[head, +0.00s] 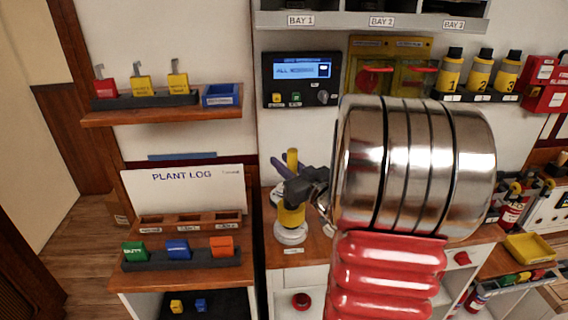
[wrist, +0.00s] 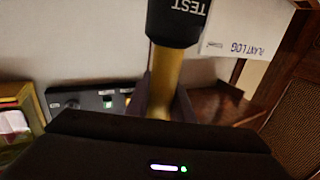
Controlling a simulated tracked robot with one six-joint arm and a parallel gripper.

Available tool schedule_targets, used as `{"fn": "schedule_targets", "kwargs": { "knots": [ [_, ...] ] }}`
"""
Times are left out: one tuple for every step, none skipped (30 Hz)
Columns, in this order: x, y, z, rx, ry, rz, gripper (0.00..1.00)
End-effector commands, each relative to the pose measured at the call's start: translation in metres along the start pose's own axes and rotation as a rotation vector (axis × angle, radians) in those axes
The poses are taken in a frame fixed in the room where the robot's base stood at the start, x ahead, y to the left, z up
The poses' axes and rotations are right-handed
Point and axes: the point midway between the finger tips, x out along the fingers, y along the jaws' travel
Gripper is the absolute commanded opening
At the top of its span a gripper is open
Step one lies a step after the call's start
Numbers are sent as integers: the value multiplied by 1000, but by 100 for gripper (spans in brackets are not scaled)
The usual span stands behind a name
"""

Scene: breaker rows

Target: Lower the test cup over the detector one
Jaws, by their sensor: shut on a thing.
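The test cup (wrist: 178,22) is black, marked TEST, with a yellow handle (wrist: 168,80). My gripper (wrist: 165,108) is shut on that handle in the wrist view. In the head view my gripper (head: 291,181) is left of my arm, with the yellow handle top (head: 292,157) sticking up above it. Below it, a yellow part (head: 291,216) stands directly over a white round detector (head: 290,236) on the bench, seemingly upright. My gripper hides part of the cup. I cannot tell whether cup and detector touch. The detector's label is too small to read.
My arm covers the centre right. A control panel (head: 301,80) is on the wall behind. A shelf with tags (head: 160,116) and the PLANT LOG board (head: 184,190) are to the left. Numbered bottles (head: 480,72) and a red box (head: 545,86) are at the right.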

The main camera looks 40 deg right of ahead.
Motion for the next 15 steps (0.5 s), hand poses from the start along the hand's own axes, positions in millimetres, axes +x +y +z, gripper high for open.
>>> {"fn": "schedule_targets", "kwargs": {
  "knots": [
    [0, 0, 0, 0, 1, 0, 0],
    [0, 0, 1, 0, 1, 0, 0],
    [0, 0, 1, 0, 1, 0, 0],
    [0, 0, 2, 0, 1, 0, 0],
    [0, 0, 2, 0, 1, 0, 0],
    [0, 0, 3, 0, 1, 0, 0],
    [0, 0, 4, 0, 1, 0, 0],
    [0, 0, 4, 0, 1, 0, 0],
    [0, 0, 5, 0, 0, 0, 0],
    [0, 0, 6, 0, 0, 0, 0],
    [0, 0, 6, 0, 0, 0, 0],
    [0, 0, 7, 0, 0, 0, 0],
    [0, 0, 8, 0, 0, 0, 0],
    [0, 0, 8, 0, 0, 0, 0],
    [0, 0, 9, 0, 0, 0, 0]
  ]
}}
